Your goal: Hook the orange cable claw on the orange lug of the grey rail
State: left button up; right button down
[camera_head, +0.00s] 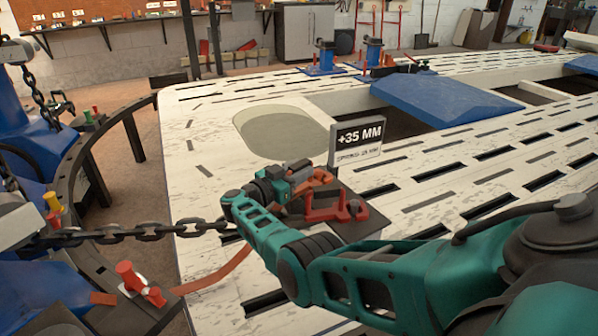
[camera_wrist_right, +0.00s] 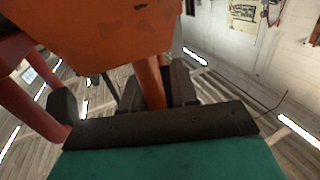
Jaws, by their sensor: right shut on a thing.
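My right gripper (camera_head: 300,176) is at the end of the teal arm, over the slotted white bench. It is shut on an orange piece (camera_head: 318,177), seemingly the cable claw. In the right wrist view a large orange body (camera_wrist_right: 105,35) fills the top, and an orange-red bar (camera_wrist_right: 148,82) runs down between the dark fingers (camera_wrist_right: 165,88). Just below and right of the gripper, a red-orange bracket (camera_head: 328,212), possibly the lug, stands on a dark grey plate (camera_head: 368,222). I cannot tell whether claw and bracket touch. My left gripper is not in view.
A "+35 MM" sign (camera_head: 358,139) stands just behind the plate. A taut chain (camera_head: 130,232) and an orange strap (camera_head: 215,275) run at the left. A blue ramp (camera_head: 430,100) lies farther back. The bench left of the gripper is mostly clear.

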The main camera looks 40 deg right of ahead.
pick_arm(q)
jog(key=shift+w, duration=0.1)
pick_arm(e)
jog(key=c, duration=1.1)
grip_release()
jog(key=o, duration=0.3)
jog(key=shift+f, duration=0.2)
pick_arm(q)
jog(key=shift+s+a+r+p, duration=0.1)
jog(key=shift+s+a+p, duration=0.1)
jog(key=shift+p, duration=0.35)
pick_arm(e)
jog(key=a, duration=1.3)
jog(key=shift+s+r, duration=0.15)
jog(key=shift+s, duration=0.1)
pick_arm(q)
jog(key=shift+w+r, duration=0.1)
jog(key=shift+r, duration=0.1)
pick_arm(e)
jog(key=shift+d, duration=0.1)
